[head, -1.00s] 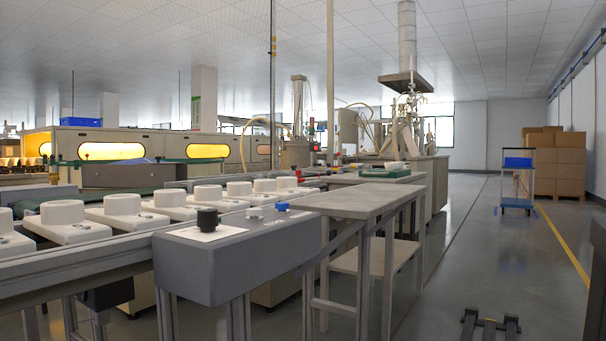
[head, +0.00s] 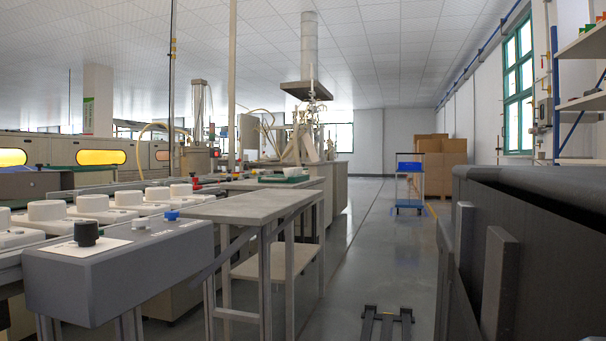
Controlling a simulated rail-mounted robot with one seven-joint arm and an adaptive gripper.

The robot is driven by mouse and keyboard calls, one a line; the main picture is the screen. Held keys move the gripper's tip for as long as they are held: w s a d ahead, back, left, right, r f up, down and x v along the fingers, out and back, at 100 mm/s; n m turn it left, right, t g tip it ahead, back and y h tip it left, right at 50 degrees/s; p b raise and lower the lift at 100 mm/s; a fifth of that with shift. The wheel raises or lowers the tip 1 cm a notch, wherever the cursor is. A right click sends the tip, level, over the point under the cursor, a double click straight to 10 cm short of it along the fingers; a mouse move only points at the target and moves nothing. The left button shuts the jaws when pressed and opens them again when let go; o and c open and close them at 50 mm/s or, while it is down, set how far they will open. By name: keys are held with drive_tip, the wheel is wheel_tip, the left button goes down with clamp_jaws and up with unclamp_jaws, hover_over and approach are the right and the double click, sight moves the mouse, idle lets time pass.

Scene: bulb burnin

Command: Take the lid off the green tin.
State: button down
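I cannot make out a green tin or its lid for certain. Small green, orange and red items (head: 590,29) stand on the upper shelf at the far right edge, cut off by the frame and too small to identify.
A grey control box (head: 120,262) with a black knob and a blue knob stands at left, beside a grey table (head: 245,208). A large dark unit (head: 525,240) fills the right.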

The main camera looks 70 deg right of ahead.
idle(0.4)
drive_tip(key=c, duration=1.5)
unclamp_jaws()
drive_tip(key=shift+c, duration=0.2)
